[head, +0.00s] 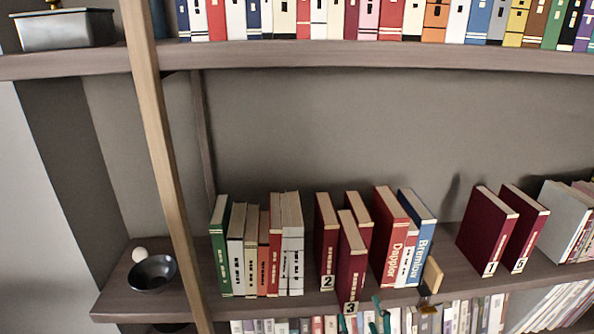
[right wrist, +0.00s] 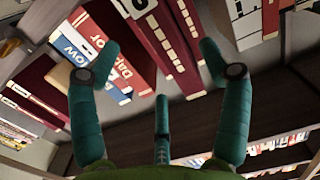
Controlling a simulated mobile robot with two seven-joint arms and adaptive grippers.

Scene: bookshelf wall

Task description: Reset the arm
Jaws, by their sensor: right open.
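My right gripper (head: 367,318) shows only as teal fingertips at the bottom edge of the head view, just below and right of the lower end of the dark red book numbered 3 (head: 350,260). In the right wrist view the right gripper (right wrist: 160,58) has its teal fingers spread wide, with nothing held between them. Dark red books (right wrist: 170,45) stand beyond the fingers. Book 3 juts out further than its neighbours, over the shelf's front edge. My left gripper is in neither view.
The shelf (head: 447,277) also holds book 2 (head: 327,240), a blue book (head: 418,240), and books 1 (head: 487,232) and 5 (head: 524,230). A dark bowl (head: 152,273) sits at left by a wooden upright (head: 160,140). More books fill the shelves above and below.

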